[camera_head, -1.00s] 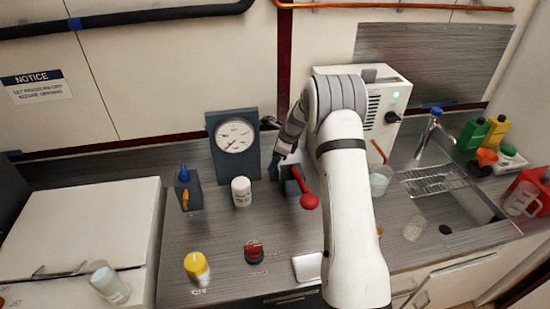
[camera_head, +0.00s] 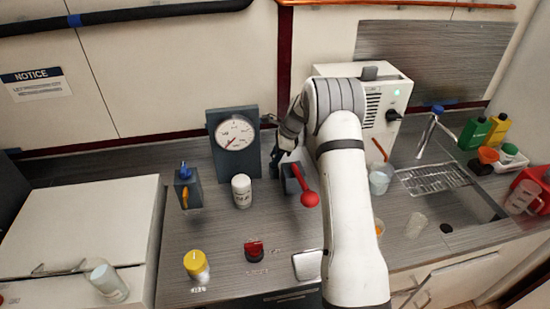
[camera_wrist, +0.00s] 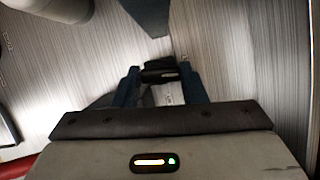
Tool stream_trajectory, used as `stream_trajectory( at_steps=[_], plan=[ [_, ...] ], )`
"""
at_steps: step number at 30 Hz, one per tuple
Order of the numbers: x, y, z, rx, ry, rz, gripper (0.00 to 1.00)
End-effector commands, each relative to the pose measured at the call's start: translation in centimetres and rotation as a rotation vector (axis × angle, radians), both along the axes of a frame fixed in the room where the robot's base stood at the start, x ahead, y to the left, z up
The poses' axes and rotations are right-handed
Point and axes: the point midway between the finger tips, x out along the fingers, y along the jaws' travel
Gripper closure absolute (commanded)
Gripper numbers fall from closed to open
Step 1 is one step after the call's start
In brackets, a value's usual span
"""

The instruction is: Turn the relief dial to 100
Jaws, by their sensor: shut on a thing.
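My gripper (camera_wrist: 160,78) is shut on a small dark knob (camera_wrist: 158,73) with a pale mark on its top, seen between the two bluish fingers in the wrist view. I take this knob to be the relief dial; its scale and numbers are not readable. In the head view my gripper (camera_head: 281,163) is low over the counter, right of the round gauge and behind the red-knobbed lever, and the dial is hidden there. The white-faced gauge (camera_head: 235,133) stands on a dark upright panel, its red needle pointing to the lower left.
The red-knobbed lever (camera_head: 309,198) stands close in front of my gripper. A white machine (camera_head: 385,105) stands behind my arm.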

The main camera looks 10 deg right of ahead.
Motion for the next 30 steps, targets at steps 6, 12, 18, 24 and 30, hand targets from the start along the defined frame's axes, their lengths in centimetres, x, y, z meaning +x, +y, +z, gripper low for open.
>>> stream_trajectory(
  at_steps=[6,12,18,24,30],
  plan=[
    [0.18,-0.05,0.00,0.000,-0.002,0.166,0.85],
    [0.14,-0.07,0.07,0.000,-0.002,0.177,0.85],
    [0.14,-0.08,0.06,0.000,-0.002,0.175,0.53],
    [0.13,-0.08,0.04,0.000,-0.001,0.174,0.40],
    [0.13,-0.13,0.11,0.000,-0.001,0.173,0.40]
  ],
)
